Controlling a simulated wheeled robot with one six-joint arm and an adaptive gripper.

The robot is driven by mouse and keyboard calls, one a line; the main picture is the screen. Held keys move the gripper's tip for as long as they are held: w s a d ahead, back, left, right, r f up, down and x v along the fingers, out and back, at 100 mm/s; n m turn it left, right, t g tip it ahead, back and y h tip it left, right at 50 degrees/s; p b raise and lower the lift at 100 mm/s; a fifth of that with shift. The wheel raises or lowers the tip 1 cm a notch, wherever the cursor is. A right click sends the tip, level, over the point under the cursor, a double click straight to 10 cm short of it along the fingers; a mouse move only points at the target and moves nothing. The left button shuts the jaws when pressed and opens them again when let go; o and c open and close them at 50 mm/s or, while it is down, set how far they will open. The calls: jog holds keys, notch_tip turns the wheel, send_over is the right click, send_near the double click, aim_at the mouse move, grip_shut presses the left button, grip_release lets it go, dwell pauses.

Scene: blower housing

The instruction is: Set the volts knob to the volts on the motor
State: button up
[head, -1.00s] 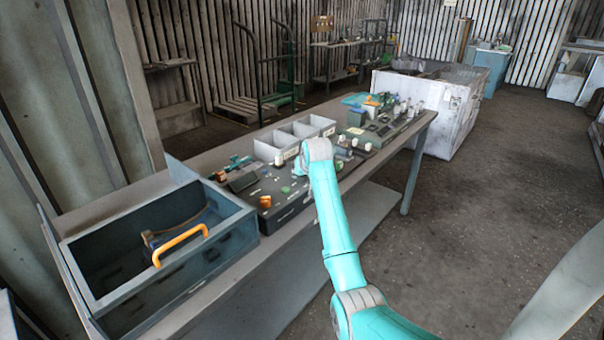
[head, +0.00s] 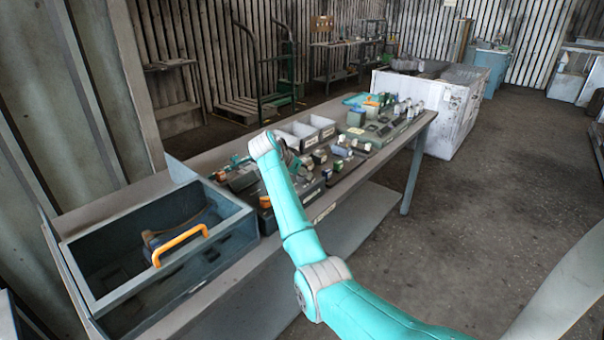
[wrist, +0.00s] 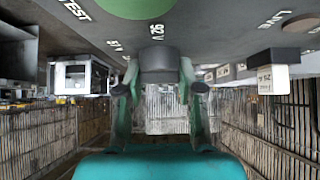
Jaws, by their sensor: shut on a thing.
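In the wrist view, my gripper (wrist: 160,88) is closed with its two fingers on either side of a dark knob (wrist: 159,62). White volt markings (wrist: 156,33) sit on the dark panel (wrist: 205,30) around the knob; they are small and tilted, and I cannot read them surely. Which way the knob points is not clear. In the head view, my arm's end hides the knob and most of my gripper above the dark panel box (head: 312,190) on the bench. I cannot tell which thing is the motor, and no volts on it are readable.
A large green disc (wrist: 138,8), a pale box (wrist: 82,77) and a small labelled block (wrist: 272,76) are near my gripper. On the bench are grey bins (head: 322,124) and an open blue-grey crate (head: 240,213) with an orange handle. The floor at right is clear.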

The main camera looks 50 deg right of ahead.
jog(key=m+g, duration=0.3)
jog(key=m, duration=0.2)
jog(key=shift+f+g+y, duration=0.1)
jog(key=shift+g+y, duration=0.3)
jog(key=shift+a+f+m+g, duration=0.1)
jog(key=shift+m+g, duration=0.2)
jog(key=shift+m, duration=0.2)
jog(key=o, duration=1.2)
jog(key=shift+c, duration=0.2)
jog(key=v, duration=1.2)
jog(key=shift+r, duration=0.2)
jog(key=shift+w, duration=0.1)
